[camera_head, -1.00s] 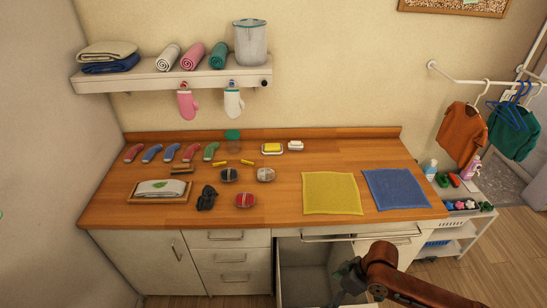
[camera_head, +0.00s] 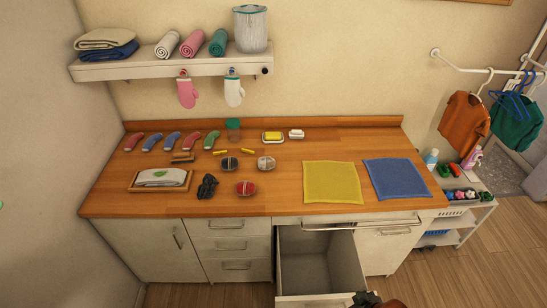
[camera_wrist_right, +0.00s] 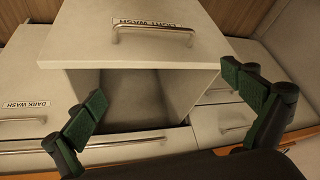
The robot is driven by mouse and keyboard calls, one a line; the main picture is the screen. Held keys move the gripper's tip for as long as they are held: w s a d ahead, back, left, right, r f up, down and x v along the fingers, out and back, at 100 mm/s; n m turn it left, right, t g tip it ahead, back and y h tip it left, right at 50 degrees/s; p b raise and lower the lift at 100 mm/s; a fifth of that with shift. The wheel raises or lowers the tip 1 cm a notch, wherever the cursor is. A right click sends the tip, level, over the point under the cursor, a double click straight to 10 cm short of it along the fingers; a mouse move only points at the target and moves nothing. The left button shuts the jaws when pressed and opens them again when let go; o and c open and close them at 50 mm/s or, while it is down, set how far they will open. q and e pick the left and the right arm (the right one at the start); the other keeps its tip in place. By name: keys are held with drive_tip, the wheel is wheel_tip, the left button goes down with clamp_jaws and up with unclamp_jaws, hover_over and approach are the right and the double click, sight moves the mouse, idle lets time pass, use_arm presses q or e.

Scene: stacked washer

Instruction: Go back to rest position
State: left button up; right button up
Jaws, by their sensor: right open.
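My right gripper (camera_head: 366,299) shows only in part at the bottom edge of the head view, by the front of an open drawer (camera_head: 306,258). In the right wrist view the right gripper (camera_wrist_right: 163,88) is open, with its two green-padded fingers wide apart and nothing between them. The same pulled-out drawer (camera_wrist_right: 140,55) shows there beyond the fingers, with a metal handle and a "LIGHT WASH" label on its front. The drawer looks empty in the head view. My left gripper is not in view.
A wooden counter (camera_head: 270,180) carries several socks, a yellow cloth (camera_head: 331,182), a blue cloth (camera_head: 396,180) and small items. A shelf (camera_head: 175,67) hangs above. A white rack (camera_head: 460,217) stands at the right. The floor in front is clear.

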drive_tip(key=s+d+f+m+g+h, duration=0.1)
drive_tip(key=s+d+f+m+h, duration=0.15)
drive_tip(key=s+d, duration=0.4)
drive_tip(key=s+d+f+m+g+h, duration=0.1)
drive_tip(key=s+d+f+m+h, duration=0.15)
drive_tip(key=s+d, duration=0.4)
wheel_tip(320, 180, down, 26)
drive_tip(key=s+a+r+y, duration=0.1)
drive_tip(key=a, duration=0.1)
drive_tip(key=s+f+n+g, duration=0.1)
drive_tip(key=s+f+g, duration=0.1)
drive_tip(key=s+f, duration=1.8)
drive_tip(key=shift+s+f+y, duration=0.2)
drive_tip(key=shift+s+y, duration=0.1)
drive_tip(key=shift+a, duration=0.1)
